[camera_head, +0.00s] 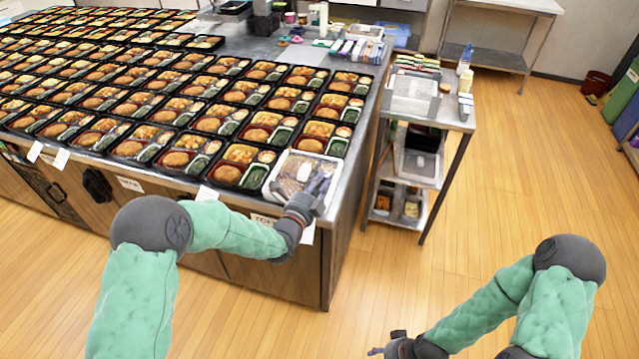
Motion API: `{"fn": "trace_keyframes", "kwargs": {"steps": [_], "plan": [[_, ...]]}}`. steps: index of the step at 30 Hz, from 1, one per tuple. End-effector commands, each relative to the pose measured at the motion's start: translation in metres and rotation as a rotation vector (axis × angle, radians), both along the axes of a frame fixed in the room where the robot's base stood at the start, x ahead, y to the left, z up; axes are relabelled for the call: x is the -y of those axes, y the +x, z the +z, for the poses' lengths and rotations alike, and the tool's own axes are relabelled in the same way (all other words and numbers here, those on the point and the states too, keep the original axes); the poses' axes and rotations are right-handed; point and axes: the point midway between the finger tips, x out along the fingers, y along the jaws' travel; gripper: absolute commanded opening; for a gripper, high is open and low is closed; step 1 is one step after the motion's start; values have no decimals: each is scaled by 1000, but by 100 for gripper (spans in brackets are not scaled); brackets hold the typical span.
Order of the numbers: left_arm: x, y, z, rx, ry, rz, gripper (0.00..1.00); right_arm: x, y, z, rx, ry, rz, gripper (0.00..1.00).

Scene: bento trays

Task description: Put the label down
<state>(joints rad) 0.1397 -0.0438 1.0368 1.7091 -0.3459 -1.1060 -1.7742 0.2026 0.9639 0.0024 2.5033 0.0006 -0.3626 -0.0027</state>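My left gripper (318,188) reaches over the near right corner of the counter. It is above a white-rimmed clear container (283,172) with brownish contents, at the front end of the bento rows. Its fingers are small and dark, so I cannot tell whether they are open or shut. I cannot make out a label in them, and they hide part of the container. My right gripper (378,350) is low at the bottom edge, over the floor and away from the counter. It is partly cut off and its opening is unclear.
Rows of filled black bento trays (188,141) cover most of the counter. White paper slips (207,194) hang along its front edge. A metal cart (459,118) with containers stands at the right. Bottles and packets (361,50) are at the back. The wooden floor (500,190) on the right is clear.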

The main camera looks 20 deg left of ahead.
Motion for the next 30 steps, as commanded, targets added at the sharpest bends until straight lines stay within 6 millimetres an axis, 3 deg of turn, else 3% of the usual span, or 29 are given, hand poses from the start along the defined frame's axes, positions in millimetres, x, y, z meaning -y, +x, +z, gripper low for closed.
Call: {"fn": "trace_keyframes", "kwargs": {"steps": [1,8,17,30], "plan": [[2,-4,-11,-25,-3,-3,29,0,0,-1,0,0,0,53],[3,-5,-15,-33,-2,-5,29,0,0,0,0,0,0,53],[4,-6,1,-36,-3,-7,29,0,0,21,0,0,0,53],[-15,-93,5,-20,-2,0,29,0,0,34,0,0,0,53]]}}
